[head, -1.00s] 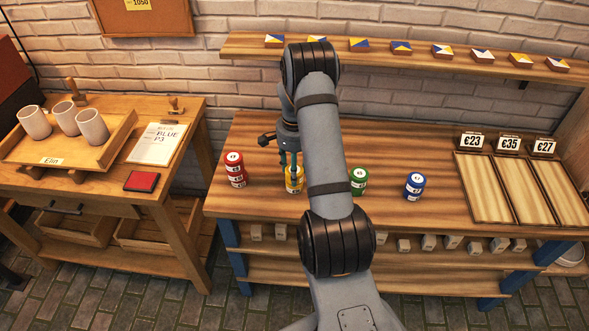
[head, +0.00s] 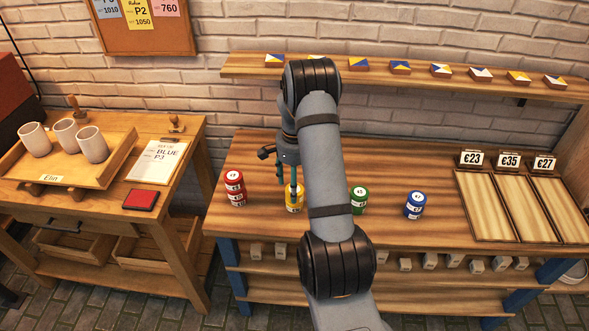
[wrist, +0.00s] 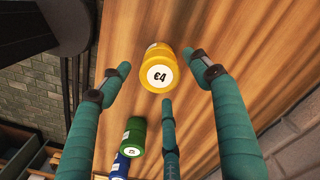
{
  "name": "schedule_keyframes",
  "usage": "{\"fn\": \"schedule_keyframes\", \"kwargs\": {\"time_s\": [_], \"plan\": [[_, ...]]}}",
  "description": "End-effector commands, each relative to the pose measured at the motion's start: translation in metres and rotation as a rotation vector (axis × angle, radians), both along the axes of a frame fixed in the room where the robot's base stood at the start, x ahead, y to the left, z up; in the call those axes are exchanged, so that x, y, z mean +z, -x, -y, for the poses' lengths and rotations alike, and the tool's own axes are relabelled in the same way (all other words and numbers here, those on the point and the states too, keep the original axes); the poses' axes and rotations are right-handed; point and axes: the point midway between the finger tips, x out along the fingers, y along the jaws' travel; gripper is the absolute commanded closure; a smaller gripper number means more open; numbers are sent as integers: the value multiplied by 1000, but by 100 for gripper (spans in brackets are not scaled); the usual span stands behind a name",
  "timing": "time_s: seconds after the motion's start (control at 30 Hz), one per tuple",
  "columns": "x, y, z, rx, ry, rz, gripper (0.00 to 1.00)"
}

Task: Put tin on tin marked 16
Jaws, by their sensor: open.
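A yellow tin (head: 294,201) stands on the workbench, partly behind my finger. In the wrist view the yellow tin (wrist: 158,72) shows a white round label, apparently 43 upside down. My gripper (head: 287,188) is open and empty, pointing down at the yellow tin; in the wrist view its fingers (wrist: 157,80) spread around the tin's image. Contact cannot be told. Red tins (head: 235,189) are stacked at the left. I cannot make out a 16 on any tin.
A shelf (head: 330,64) with small patterned tiles runs above the workbench (head: 320,150). Wooden trays (head: 488,205) with price signs lie at the right. A side table (head: 60,205) at the left holds a mug tray, a paper and a red pad. Bench room right of the blue tins is free.

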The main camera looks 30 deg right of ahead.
Motion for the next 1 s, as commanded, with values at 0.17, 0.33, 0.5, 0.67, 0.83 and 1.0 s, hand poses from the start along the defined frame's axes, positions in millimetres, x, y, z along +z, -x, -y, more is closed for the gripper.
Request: {"fn": "schedule_keyframes", "kwargs": {"time_s": [0.17,0.33,0.5,0.67,0.83,1.0], "plan": [[40,-2,0,1,3,7,37],[73,-1,0,1,1,4,37],[93,0,0,2,0,1,37],[99,0,0,1,-1,1,37],[99,0,0,1,0,0,37],[97,0,0,2,0,0,37]]}}
